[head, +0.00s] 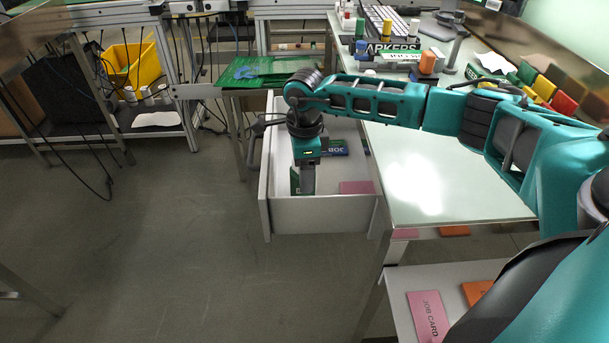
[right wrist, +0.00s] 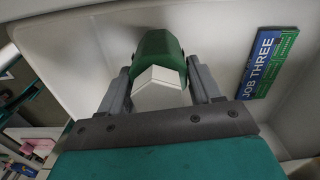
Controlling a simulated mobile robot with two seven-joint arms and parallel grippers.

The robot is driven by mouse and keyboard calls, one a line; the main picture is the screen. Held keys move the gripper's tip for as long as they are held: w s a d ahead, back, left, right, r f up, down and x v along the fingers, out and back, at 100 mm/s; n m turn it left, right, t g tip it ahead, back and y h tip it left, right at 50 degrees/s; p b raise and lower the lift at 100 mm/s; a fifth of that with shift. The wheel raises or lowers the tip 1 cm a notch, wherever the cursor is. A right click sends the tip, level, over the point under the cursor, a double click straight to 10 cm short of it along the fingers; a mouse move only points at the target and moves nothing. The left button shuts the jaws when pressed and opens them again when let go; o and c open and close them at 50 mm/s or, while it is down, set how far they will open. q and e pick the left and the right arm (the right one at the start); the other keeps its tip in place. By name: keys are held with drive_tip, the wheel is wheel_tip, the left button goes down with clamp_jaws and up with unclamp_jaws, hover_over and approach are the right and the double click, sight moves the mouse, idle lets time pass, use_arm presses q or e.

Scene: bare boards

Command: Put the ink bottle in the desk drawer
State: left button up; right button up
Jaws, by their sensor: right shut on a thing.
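The ink bottle (right wrist: 156,48) is green with a white faceted end, seen in the right wrist view between my fingers. My right gripper (right wrist: 160,78) is shut on it. In the head view my right gripper (head: 304,184) points down inside the open desk drawer (head: 322,214), behind its near wall. Green of the bottle (head: 295,181) shows beside the fingers there. The bottle is low over the pale drawer floor; I cannot tell whether it touches it. My left gripper is out of view.
In the drawer lie a blue and green JOB THREE piece (head: 333,148) and a pink card (head: 356,187). The white desk top (head: 440,180) is right of the drawer, with a markers box (head: 392,50) and bottles at its back.

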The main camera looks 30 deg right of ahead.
drive_tip(key=shift+f, duration=0.55)
drive_tip(key=shift+f, duration=0.15)
drive_tip(key=o, duration=1.1)
drive_tip(key=shift+r, duration=0.4)
wheel_tip(320, 180, up, 12)
drive_tip(key=shift+f+p, duration=0.25)
drive_tip(key=shift+p, duration=0.85)
